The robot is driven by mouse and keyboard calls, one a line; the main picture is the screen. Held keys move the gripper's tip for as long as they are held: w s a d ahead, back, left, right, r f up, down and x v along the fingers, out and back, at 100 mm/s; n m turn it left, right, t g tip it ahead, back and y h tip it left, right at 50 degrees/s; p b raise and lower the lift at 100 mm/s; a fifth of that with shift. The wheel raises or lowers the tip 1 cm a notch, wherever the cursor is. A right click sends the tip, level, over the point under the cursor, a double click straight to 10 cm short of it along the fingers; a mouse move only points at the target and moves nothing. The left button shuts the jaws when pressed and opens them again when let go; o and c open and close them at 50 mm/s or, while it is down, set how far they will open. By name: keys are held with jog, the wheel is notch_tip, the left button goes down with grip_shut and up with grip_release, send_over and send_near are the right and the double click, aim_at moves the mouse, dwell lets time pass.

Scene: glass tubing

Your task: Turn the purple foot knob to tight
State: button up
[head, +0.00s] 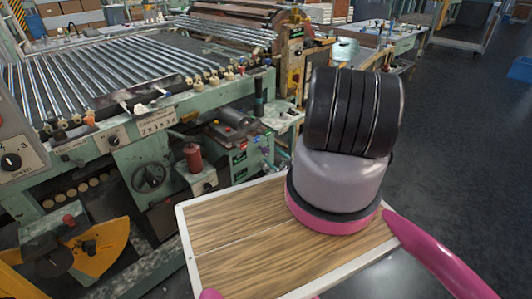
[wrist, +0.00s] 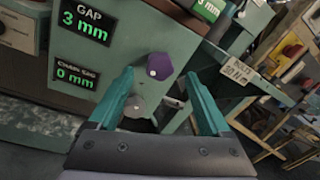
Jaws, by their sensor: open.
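The purple knob (wrist: 159,66) shows in the wrist view on the green machine panel, with a small white dot on its face. My gripper (wrist: 157,78) is open, its two teal fingers reaching toward the panel. In the picture the knob lies between the fingertips, near their level. The fingers look apart from it; the depth left between them is hard to judge. Nothing is held.
A grey round knob (wrist: 135,107) sits below the purple one, left of a small lever. A display reading GAP 3 mm (wrist: 85,25) and one reading 0 mm (wrist: 75,78) are left. The green machine (head: 150,140) fills the left; open floor (head: 470,140) lies right.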

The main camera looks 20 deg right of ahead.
aim_at(267, 152)
jog(key=shift+x, duration=2.7)
grip_shut()
